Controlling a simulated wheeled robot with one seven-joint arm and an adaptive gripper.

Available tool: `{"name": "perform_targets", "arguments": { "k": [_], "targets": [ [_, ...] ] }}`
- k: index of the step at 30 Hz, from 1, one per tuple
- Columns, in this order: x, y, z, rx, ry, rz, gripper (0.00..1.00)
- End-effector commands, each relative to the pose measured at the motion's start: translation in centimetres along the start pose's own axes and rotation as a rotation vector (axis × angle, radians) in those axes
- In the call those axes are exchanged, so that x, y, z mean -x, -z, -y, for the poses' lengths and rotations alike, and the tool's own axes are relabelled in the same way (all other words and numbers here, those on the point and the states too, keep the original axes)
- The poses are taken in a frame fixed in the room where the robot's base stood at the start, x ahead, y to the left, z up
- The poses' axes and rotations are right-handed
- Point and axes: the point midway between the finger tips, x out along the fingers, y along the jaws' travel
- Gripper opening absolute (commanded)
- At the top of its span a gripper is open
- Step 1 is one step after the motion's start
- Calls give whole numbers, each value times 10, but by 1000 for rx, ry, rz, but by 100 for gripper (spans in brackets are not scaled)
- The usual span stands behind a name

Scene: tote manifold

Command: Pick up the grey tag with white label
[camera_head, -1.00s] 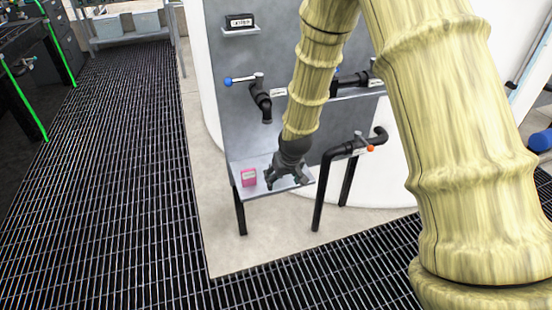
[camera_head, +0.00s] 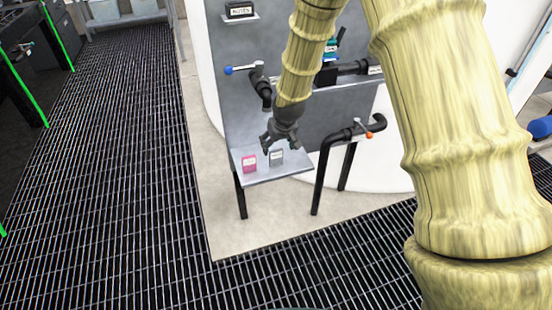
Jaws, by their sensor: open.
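The grey tag with a white label (camera_head: 276,158) stands on the low grey shelf (camera_head: 262,179) at the foot of the panel. A pink tag (camera_head: 249,163) with a label stands to its left on the same shelf. My gripper (camera_head: 275,145) is open and empty. In the picture it is just above the grey tag and overlaps the space over the shelf. I cannot tell the exact gap between the fingers and the tag.
Black pipes with a blue-handled valve (camera_head: 242,69) and an orange-handled valve (camera_head: 365,130) stick out near my arm. A black labelled block (camera_head: 240,10) sits on an upper ledge. Dark grating (camera_head: 110,180) covers the floor to the left.

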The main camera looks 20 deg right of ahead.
Motion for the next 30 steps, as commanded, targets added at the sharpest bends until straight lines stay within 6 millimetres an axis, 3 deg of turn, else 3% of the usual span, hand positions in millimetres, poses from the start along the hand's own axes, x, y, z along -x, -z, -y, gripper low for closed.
{"name": "perform_targets", "arguments": {
  "k": [12,21,22,27,30],
  "targets": [
    [-44,-3,-1,0,0,2,71],
    [-50,-2,-1,0,0,0,71],
    [-50,-2,-1,0,0,0,70],
    [-50,-3,-1,0,0,0,39],
    [-50,-3,-1,0,0,0,26]
  ]
}}
